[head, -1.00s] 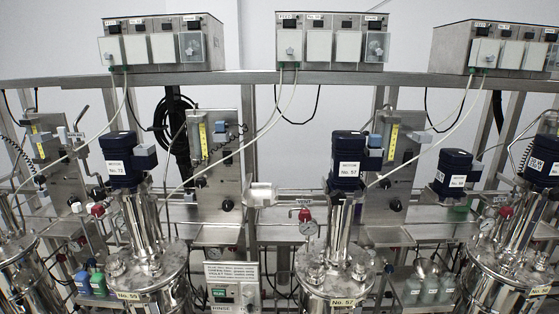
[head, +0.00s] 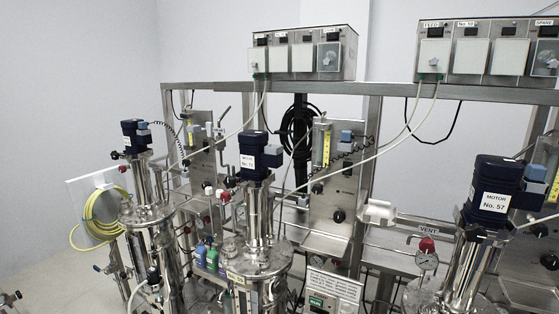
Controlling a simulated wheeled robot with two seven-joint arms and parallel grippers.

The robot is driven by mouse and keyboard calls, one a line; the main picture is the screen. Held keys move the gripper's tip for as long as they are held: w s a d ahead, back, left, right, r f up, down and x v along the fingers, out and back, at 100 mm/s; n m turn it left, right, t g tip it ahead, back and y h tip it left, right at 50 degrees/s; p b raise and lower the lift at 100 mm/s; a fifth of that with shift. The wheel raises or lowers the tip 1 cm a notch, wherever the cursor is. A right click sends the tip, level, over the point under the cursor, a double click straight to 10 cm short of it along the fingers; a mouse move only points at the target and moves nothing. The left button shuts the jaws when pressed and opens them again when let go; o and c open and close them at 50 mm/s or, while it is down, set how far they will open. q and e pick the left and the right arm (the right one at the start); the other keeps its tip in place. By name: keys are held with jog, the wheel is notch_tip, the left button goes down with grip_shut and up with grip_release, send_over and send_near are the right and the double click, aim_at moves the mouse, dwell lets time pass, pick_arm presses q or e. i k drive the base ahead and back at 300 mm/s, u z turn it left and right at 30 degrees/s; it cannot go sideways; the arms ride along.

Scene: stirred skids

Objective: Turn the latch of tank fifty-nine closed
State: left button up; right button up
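The middle steel tank (head: 262,262) carries a pale label (head: 237,278) on its rim, too small to read clearly now; the same tank read No. 59 in the earlier frame. A dark blue motor (head: 258,158) stands on its column above the lid. No latch on this tank can be made out clearly at this size, and its lower body is cut off by the bottom edge. Neither of my grippers shows in the head view.
Another tank (head: 147,213) with a blue motor stands farther left, beside a coiled yellow hose (head: 98,214). Motor No. 57 (head: 492,190) stands at the right. A steel frame with control boxes (head: 303,55) runs behind. Open floor (head: 50,285) lies at lower left.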

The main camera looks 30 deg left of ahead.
aim_at(229, 182)
jog(key=k, duration=0.6)
jog(key=u, duration=0.55)
jog(key=i, duration=1.15)
jog(key=u, duration=0.2)
